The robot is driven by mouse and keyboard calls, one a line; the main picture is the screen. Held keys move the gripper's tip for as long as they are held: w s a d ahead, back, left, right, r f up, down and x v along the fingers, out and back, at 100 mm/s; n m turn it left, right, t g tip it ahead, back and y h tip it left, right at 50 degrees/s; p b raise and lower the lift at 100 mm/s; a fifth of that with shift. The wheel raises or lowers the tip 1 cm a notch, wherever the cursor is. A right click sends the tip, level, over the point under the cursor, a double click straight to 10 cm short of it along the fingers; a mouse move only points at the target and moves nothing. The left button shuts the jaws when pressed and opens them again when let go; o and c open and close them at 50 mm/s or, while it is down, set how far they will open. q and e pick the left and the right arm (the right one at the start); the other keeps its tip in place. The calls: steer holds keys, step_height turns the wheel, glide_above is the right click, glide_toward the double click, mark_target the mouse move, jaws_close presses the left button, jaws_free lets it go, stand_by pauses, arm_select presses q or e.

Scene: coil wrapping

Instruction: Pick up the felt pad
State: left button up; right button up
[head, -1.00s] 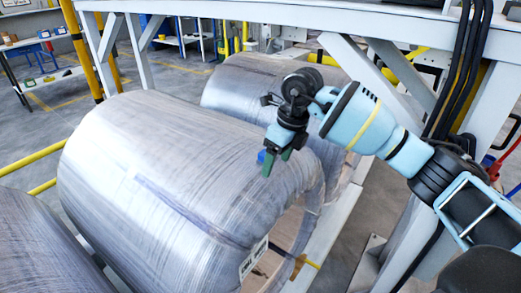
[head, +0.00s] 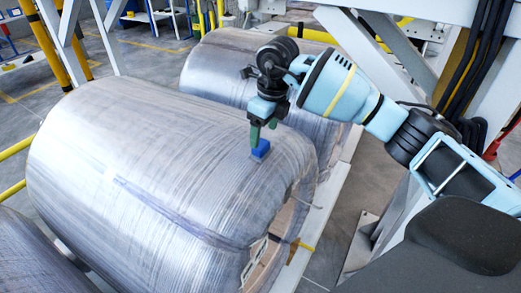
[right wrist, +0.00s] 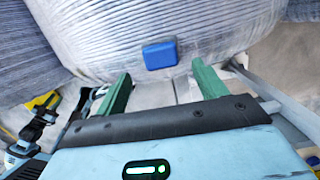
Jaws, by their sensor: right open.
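The blue felt pad (head: 261,149) lies on top of the wrapped coil (head: 160,165), near its right end. It also shows in the right wrist view (right wrist: 159,54), ahead of the fingertips and roughly between them. My right gripper (head: 263,135) has green fingers, points down and stands just above and beside the pad. In the right wrist view the two green fingers (right wrist: 160,80) are spread apart with nothing between them. Whether a finger touches the pad I cannot tell. My left gripper is not in view.
A second wrapped coil (head: 235,72) lies behind the first, and part of a third (head: 35,255) shows at the lower left. A grey steel frame (head: 375,50) with black cables stands at the right. Yellow rails (head: 15,147) run at the left.

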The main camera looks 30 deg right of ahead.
mark_target(261, 144)
steer(key=shift+w+a+f, duration=0.1)
steer(key=shift+w+f, duration=0.05)
steer(key=shift+f, duration=0.7)
steer(key=shift+w+a+f, duration=0.1)
steer(key=shift+w+f, duration=0.1)
steer(key=shift+f, duration=0.6)
steer(key=shift+w+f, duration=0.15)
steer(key=shift+f, duration=0.7)
steer(key=c, duration=1.1)
steer(key=shift+r, duration=0.1)
steer(key=shift+r, duration=0.55)
step_height(261, 144, up, 2)
steer(key=shift+r, duration=0.15)
steer(key=s+a, duration=0.2)
steer(key=s, duration=0.3)
steer(key=s+a+r, duration=0.1)
steer(key=s+a, duration=0.1)
steer(key=s, duration=0.3)
steer(key=s+a, duration=0.2)
steer(key=s, duration=0.2)
steer(key=shift+s+r, duration=0.25)
steer(key=shift+s, duration=0.15)
